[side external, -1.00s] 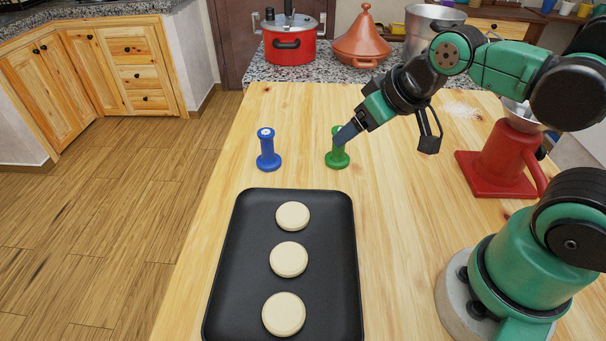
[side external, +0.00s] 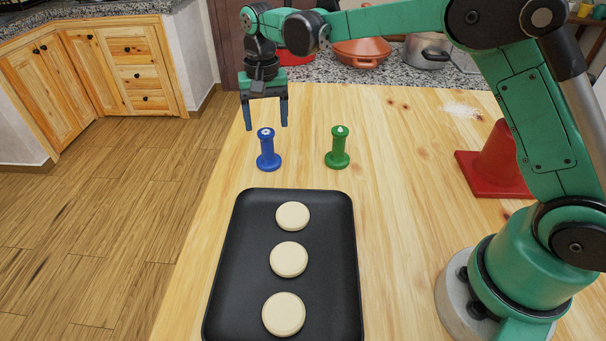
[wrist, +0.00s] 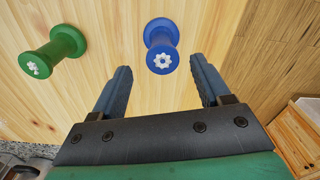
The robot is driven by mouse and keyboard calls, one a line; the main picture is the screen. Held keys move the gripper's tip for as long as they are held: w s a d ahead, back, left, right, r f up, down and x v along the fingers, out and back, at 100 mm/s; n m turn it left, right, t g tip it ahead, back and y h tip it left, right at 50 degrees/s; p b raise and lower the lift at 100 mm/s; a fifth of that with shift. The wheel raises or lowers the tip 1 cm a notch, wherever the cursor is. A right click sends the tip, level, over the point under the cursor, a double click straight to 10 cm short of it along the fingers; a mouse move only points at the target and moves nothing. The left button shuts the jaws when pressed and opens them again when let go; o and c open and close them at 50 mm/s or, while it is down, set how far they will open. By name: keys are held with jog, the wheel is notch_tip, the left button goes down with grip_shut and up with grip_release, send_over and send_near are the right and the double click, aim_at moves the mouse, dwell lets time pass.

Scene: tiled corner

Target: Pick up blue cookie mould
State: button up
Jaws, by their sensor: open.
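The blue cookie mould (side external: 267,151) stands upright on the wooden table, behind the black tray's left part. The green mould (side external: 338,149) stands upright to its right. My gripper (side external: 266,128) is open and empty, pointing down, with its fingers apart above and around or just behind the blue mould's top; the exact depth is hard to tell. In the wrist view the blue mould (wrist: 161,45) shows its white star-shaped top, ahead of the gap between the open fingertips (wrist: 160,75). The green mould (wrist: 54,52) is at the left there. Nothing touches the fingers.
A black tray (side external: 345,215) holds 3 pale dough rounds in front of the moulds. A red cone-like stand (side external: 495,165) is at the right, partly behind my arm. Pots (side external: 428,52) stand on the granite counter behind. The table's left edge is close to the blue mould.

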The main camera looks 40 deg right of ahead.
aim_at(266, 132)
jog(key=shift+w+a+f, duration=0.1)
jog(key=shift+w+f, duration=0.05)
jog(key=shift+f, duration=0.5)
notch_tip(266, 132, down, 5)
grip_shut()
